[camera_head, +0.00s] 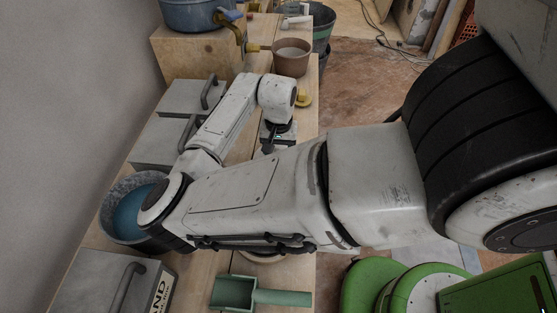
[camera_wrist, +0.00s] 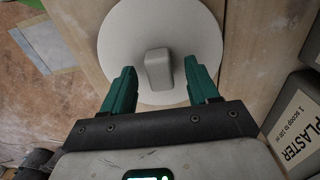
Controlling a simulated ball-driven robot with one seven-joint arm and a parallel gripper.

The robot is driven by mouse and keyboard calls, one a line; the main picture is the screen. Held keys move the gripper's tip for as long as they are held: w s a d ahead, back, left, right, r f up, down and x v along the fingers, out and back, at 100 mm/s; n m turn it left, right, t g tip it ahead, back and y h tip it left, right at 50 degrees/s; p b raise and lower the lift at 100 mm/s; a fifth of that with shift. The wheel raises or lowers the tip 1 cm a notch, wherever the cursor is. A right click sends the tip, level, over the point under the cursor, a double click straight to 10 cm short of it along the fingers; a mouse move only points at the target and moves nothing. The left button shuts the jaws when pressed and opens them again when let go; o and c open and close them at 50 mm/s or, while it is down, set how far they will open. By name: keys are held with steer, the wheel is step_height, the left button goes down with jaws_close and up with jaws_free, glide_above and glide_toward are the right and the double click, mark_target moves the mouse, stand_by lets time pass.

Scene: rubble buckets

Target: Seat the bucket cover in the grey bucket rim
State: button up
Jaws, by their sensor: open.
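The bucket cover is a pale round disc (camera_wrist: 125,38) with a grey block-like knob (camera_wrist: 158,68), lying on the wooden bench in the wrist view. In the head view only a thin edge of it (camera_head: 262,258) seems to show below my arm. My gripper (camera_wrist: 160,70) is open and empty; its green fingers appear on either side of the knob in the picture. I cannot tell how high they are above the cover. In the head view the gripper (camera_head: 278,136) is partly hidden by my arm. The dark grey bucket (camera_head: 109,196), blue inside, stands at left, partly covered by my arm.
Grey lidded boxes with handles (camera_head: 192,97) line the wall side; a PLASTER box (camera_wrist: 301,110) is at right in the wrist view. A green scoop (camera_head: 234,292) lies at the front. A brown pot (camera_head: 291,63) stands at the back. Floor lies beyond the bench's right edge.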

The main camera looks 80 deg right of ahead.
steer(key=shift+c, duration=0.3)
jaws_close()
stand_by(0.3)
steer(key=shift+r, duration=0.1)
steer(key=shift+r, duration=0.6)
steer(key=s+d+r, duration=0.1)
steer(key=s+r, duration=1)
steer(key=s, duration=0.3)
steer(key=shift+r+p, duration=0.3)
steer(key=shift+p, duration=0.1)
